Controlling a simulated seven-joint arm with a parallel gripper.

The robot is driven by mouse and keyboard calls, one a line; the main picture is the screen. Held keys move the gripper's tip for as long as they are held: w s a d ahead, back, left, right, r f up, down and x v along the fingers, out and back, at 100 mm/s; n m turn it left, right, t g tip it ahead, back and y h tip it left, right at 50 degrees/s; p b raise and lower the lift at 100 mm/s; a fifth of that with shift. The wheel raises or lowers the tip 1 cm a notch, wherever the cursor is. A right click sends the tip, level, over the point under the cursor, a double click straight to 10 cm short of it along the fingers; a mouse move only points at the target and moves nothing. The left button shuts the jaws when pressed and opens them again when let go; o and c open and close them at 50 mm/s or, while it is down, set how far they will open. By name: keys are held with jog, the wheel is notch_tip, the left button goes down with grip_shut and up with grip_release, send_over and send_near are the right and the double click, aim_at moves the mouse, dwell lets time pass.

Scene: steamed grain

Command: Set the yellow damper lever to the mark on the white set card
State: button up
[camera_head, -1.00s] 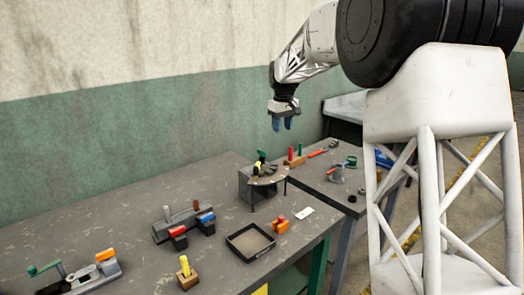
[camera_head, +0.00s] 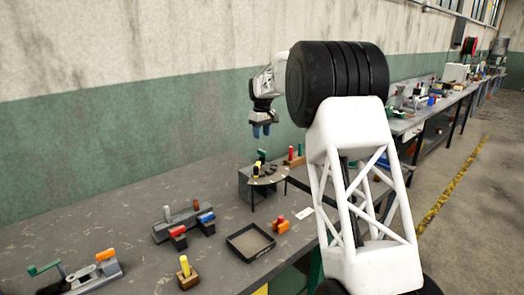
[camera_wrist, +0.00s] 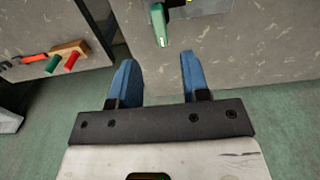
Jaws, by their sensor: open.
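The yellow damper lever (camera_head: 256,169) stands on a grey box (camera_head: 245,184) near the table's back right edge, with a curved grey plate (camera_head: 272,178) beside it. A green handle (camera_head: 262,154) rises just behind the lever; the wrist view also shows a green handle (camera_wrist: 159,25). A small white card (camera_head: 303,211), seemingly the set card, lies flat on the table right of the box; its mark is too small to read. My gripper (camera_head: 261,131) hangs above and behind the box, blue fingers down. In the wrist view the fingers are apart and empty (camera_wrist: 156,68).
An orange part (camera_head: 281,225) and a black tray (camera_head: 250,242) lie in front of the box. Red and blue handled switches (camera_head: 180,230), a yellow-handled block (camera_head: 186,272) and a green crank (camera_head: 45,269) stand further left. A wooden block (camera_head: 294,160) with red and green pegs stands behind.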

aim_at(262, 153)
jog(key=shift+f, duration=0.15)
jog(key=shift+f, duration=3.8)
grip_shut()
